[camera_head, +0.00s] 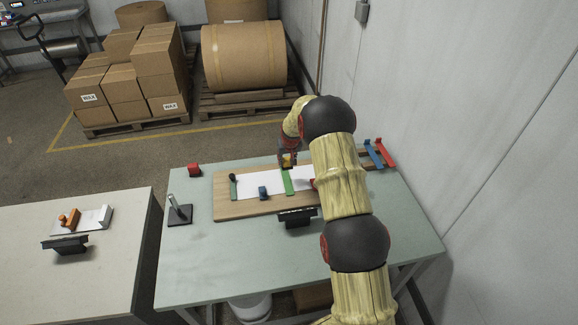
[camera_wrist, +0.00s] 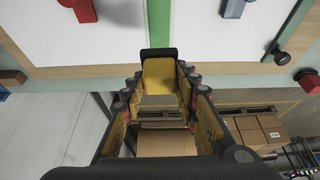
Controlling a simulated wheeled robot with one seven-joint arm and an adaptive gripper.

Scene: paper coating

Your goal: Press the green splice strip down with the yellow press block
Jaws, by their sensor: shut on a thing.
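The green splice strip (camera_head: 288,182) lies across the white paper (camera_head: 262,183) on a wooden board (camera_head: 232,211). In the wrist view the strip (camera_wrist: 159,22) runs up from just beyond my gripper. My gripper (camera_head: 287,161) is at the board's far edge, by the strip's far end. It is shut on the yellow press block (camera_head: 287,160). In the wrist view the block (camera_wrist: 159,75) sits between the fingers of my gripper (camera_wrist: 160,84), with a dark part at its far end, in line with the strip. I cannot tell whether the block touches the strip.
A blue block (camera_head: 263,192) and a dark-knobbed green bar (camera_head: 233,187) are on the board left of the strip. A red block (camera_head: 194,170) and a post stand (camera_head: 180,211) are farther left. A black holder (camera_head: 297,217) stands in front. Blue and red tools (camera_head: 384,153) lie right.

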